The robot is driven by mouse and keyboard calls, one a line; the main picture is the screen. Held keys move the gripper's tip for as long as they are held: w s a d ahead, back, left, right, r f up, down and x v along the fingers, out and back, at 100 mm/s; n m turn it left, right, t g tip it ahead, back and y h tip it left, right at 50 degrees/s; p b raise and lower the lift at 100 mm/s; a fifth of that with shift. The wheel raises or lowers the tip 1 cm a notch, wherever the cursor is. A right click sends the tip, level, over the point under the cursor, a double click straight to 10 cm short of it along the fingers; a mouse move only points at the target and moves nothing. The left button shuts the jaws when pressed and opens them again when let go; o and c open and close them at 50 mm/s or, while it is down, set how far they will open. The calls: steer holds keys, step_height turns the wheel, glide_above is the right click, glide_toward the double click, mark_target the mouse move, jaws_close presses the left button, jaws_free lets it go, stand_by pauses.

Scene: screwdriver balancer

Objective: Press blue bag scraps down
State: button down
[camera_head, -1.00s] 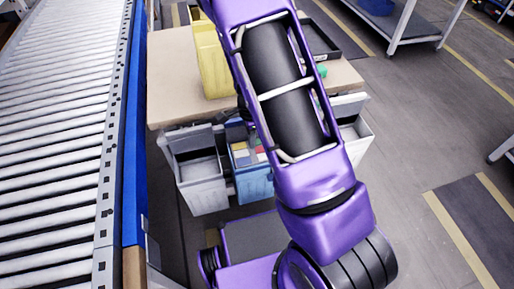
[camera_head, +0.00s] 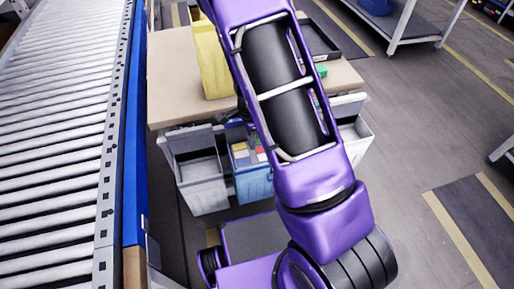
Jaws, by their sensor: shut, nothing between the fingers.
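My gripper (camera_head: 231,118) shows only as a small dark shape at the left edge of the arm, above the back of the blue bag. It is shut and holds nothing visible. I cannot tell whether it touches the scraps.
A grey bin (camera_head: 202,188) is left of the blue bag, and another grey bin (camera_head: 356,138) is right of the arm. A yellow container (camera_head: 211,62) and a black tray (camera_head: 321,42) are on the table (camera_head: 172,75). A roller conveyor (camera_head: 55,150) runs along the left.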

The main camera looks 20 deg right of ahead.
mark_target(252, 152)
steer(key=shift+f, duration=0.15)
steer(key=shift+f+b, duration=0.75)
steer(key=shift+f, duration=2.4)
step_height(252, 152, up, 9)
steer(key=p, duration=0.7)
